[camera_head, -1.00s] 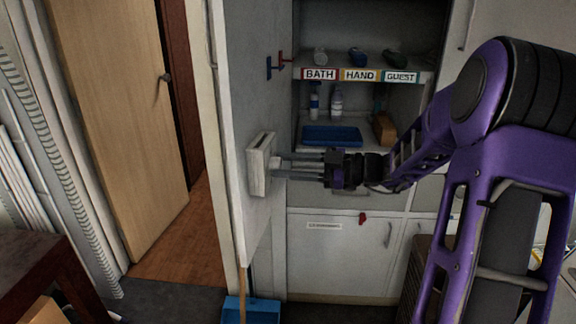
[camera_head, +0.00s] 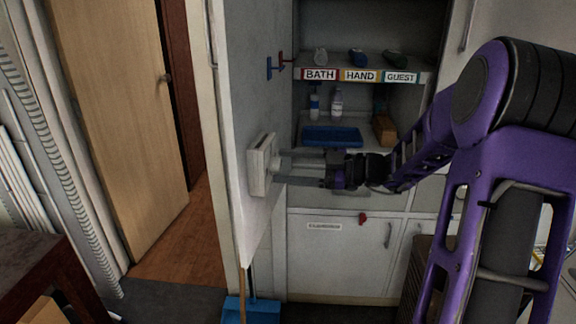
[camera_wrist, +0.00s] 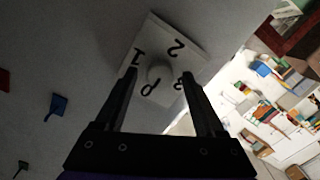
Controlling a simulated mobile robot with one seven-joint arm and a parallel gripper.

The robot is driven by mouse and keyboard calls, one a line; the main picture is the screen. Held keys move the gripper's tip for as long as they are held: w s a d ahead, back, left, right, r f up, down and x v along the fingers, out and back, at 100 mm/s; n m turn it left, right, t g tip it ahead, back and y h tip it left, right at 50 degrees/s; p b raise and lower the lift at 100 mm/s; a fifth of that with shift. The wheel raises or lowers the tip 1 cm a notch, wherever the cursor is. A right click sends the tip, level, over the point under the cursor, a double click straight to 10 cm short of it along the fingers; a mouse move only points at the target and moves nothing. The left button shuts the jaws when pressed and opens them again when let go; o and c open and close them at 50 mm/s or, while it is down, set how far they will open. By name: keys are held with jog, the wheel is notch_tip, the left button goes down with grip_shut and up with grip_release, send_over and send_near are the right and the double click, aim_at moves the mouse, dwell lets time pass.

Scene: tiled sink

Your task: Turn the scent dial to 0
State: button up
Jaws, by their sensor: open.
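The scent dial is a white square box on the side wall panel, and its plate (camera_head: 257,168) shows edge-on in the head view. In the wrist view its face (camera_wrist: 190,62) carries a 1, a 2, a partly hidden 3, and a 0-like mark, with a pale round knob (camera_wrist: 160,73) in the middle. I cannot read the knob's pointer clearly. My gripper (camera_head: 278,166) is open in front of the plate. In the wrist view its fingertips (camera_wrist: 159,76) lie on either side of the knob; I cannot tell whether they touch it.
Behind stands a shelf unit with BATH, HAND and GUEST labels (camera_head: 360,75), bottles (camera_head: 336,102) and a blue tray (camera_head: 331,136). Red and blue hooks (camera_head: 276,66) stick out of the panel above the dial. A blue dustpan (camera_head: 252,311) is on the floor below.

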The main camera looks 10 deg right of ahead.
jog(key=v, duration=1.7)
